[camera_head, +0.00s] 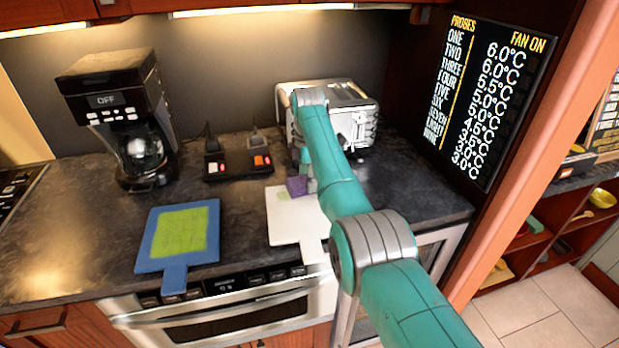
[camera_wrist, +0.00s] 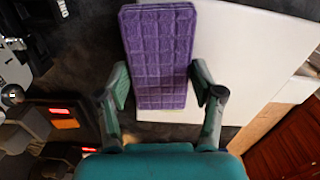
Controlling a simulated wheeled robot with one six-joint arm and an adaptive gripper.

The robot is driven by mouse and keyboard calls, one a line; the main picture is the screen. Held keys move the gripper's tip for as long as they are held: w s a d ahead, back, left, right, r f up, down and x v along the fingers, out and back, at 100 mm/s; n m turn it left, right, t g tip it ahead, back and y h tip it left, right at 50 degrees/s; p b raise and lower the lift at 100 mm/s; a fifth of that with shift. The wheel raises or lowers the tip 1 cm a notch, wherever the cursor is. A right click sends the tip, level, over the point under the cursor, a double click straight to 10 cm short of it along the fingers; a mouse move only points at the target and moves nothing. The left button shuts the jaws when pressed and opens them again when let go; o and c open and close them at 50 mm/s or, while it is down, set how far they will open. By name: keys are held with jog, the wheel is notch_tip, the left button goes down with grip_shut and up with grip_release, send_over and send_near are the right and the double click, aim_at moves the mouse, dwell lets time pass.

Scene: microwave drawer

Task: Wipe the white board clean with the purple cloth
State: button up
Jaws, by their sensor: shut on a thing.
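The purple cloth (camera_head: 297,186) looks like a thick, quilted block. In the wrist view it stands between my fingers (camera_wrist: 160,85), and my gripper is shut on it. The white board (camera_head: 285,225) lies flat on the dark counter with its handle toward the front edge. The cloth is over the board's far part; I cannot tell whether it touches the surface. A small yellow-green mark (camera_head: 283,196) shows on the board just left of the cloth. The board's right side is hidden by my arm in the head view; the wrist view shows much of its white surface (camera_wrist: 255,60).
A blue board (camera_head: 150,252) with a green patch lies to the left. Behind are a coffee maker (camera_head: 125,115), a black unit with lit orange switches (camera_head: 238,165) and a silver toaster (camera_head: 355,112). A wall display (camera_head: 490,95) stands right. Bare counter lies between the boards.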

aim_at(298, 186)
jog(key=shift+s+a, duration=0.15)
jog(key=shift+a, duration=0.55)
jog(key=shift+s+a, duration=0.15)
jog(key=shift+a, duration=0.5)
jog(key=shift+s+d+f, duration=0.1)
jog(key=shift+s, duration=0.95)
jog(key=shift+s+d, duration=0.2)
jog(key=shift+s, duration=0.4)
jog(key=shift+s+d, duration=0.15)
jog(key=shift+s, duration=0.45)
jog(key=shift+s, duration=0.1)
